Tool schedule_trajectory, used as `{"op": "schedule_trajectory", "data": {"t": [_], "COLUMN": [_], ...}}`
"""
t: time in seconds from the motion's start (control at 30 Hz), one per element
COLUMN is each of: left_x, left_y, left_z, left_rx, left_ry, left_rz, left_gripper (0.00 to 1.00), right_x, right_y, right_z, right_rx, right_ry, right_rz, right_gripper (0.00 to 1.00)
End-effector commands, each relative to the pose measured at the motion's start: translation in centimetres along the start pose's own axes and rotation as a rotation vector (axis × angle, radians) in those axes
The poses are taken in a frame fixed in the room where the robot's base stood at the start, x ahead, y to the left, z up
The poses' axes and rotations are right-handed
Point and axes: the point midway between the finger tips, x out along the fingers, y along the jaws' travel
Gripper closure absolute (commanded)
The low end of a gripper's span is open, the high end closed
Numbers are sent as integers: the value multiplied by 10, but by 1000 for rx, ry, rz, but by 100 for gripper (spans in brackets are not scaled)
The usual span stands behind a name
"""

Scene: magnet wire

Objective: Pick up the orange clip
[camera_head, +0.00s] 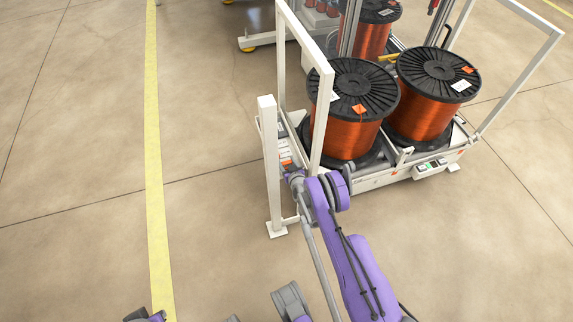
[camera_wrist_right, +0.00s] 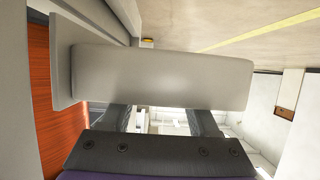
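My right arm reaches up from the bottom right in the head view, and its gripper (camera_head: 291,174) is at the white ledge on the left side of the cart. Small orange patches (camera_head: 286,162) show on that ledge right by the gripper; I cannot tell whether they are the orange clip. In the right wrist view a broad pale grey part (camera_wrist_right: 160,78) fills the middle above the dark gripper mount, and no clip can be made out there. Whether the fingers are open is unclear. My left gripper cannot be made out; only purple and grey arm parts show at the bottom edge.
A white cart frame (camera_head: 269,165) with upright posts surrounds the gripper area. Copper wire spools (camera_head: 345,133) with black flanges stand on the cart, with orange tags (camera_head: 359,110) on top. A yellow floor line (camera_head: 152,150) runs at left, with clear floor around it.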

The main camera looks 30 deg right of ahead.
Motion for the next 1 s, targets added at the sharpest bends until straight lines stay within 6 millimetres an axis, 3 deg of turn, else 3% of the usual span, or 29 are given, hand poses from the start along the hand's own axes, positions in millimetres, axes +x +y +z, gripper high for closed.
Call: {"op": "schedule_trajectory", "data": {"t": [0.03,0.3,0.57,1.0], "left_x": [0,0,-1,-25], "left_y": [0,0,0,0], "left_z": [0,0,0,-6], "left_rx": [0,0,0,0], "left_ry": [0,0,0,8], "left_rz": [0,0,0,0], "left_gripper": [100,100,100,100], "right_x": [0,0,-2,-32], "right_y": [0,0,0,0], "right_z": [0,0,-4,-78], "right_rx": [0,0,0,1], "right_ry": [0,0,0,1], "right_rz": [0,0,0,0], "right_gripper": [50,97,97,97]}}
